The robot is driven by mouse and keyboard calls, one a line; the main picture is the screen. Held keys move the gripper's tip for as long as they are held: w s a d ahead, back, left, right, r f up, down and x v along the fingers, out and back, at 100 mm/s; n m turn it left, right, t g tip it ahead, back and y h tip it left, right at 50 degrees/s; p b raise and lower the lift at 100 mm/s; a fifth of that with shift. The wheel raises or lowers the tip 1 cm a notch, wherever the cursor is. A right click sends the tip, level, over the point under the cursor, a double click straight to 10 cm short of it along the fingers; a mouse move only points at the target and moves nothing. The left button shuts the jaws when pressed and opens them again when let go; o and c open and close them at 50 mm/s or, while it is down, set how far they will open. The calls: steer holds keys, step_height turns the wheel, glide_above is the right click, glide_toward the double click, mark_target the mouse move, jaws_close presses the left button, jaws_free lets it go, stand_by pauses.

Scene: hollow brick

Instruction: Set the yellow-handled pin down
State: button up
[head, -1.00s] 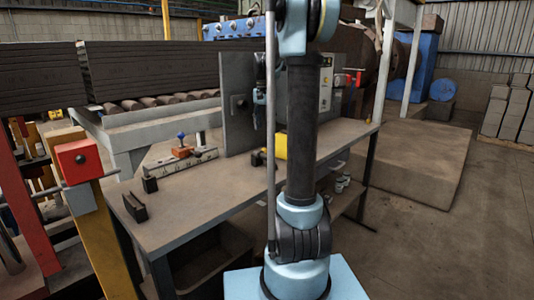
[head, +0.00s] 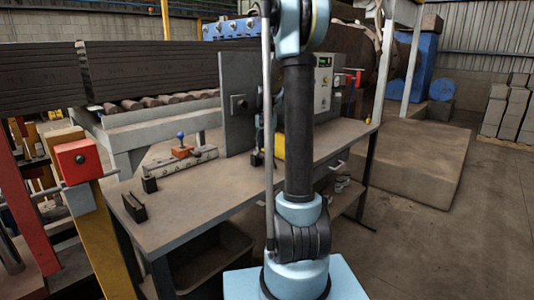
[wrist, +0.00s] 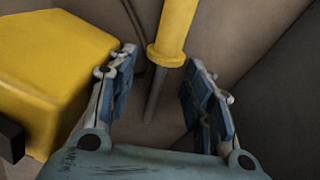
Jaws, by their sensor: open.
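The yellow-handled pin (wrist: 173,35) shows in the wrist view, with a yellow handle and collar at the top and a thin grey shaft running down between my fingers. My gripper (wrist: 162,92) is open, with one blue-grey finger on each side of the shaft and a gap to both. The pin appears to rest on the brown surface below; its contact with that surface is hard to judge. In the head view my arm hides most of this spot, and I cannot make out the pin there.
A yellow block (wrist: 50,70) stands close left of my gripper; part of it shows behind my arm in the head view (head: 280,146). A dark grey surface (wrist: 285,100) is close on the right.

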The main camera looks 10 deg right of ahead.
steer(key=shift+f, duration=0.15)
steer(key=c, duration=1)
jaws_close()
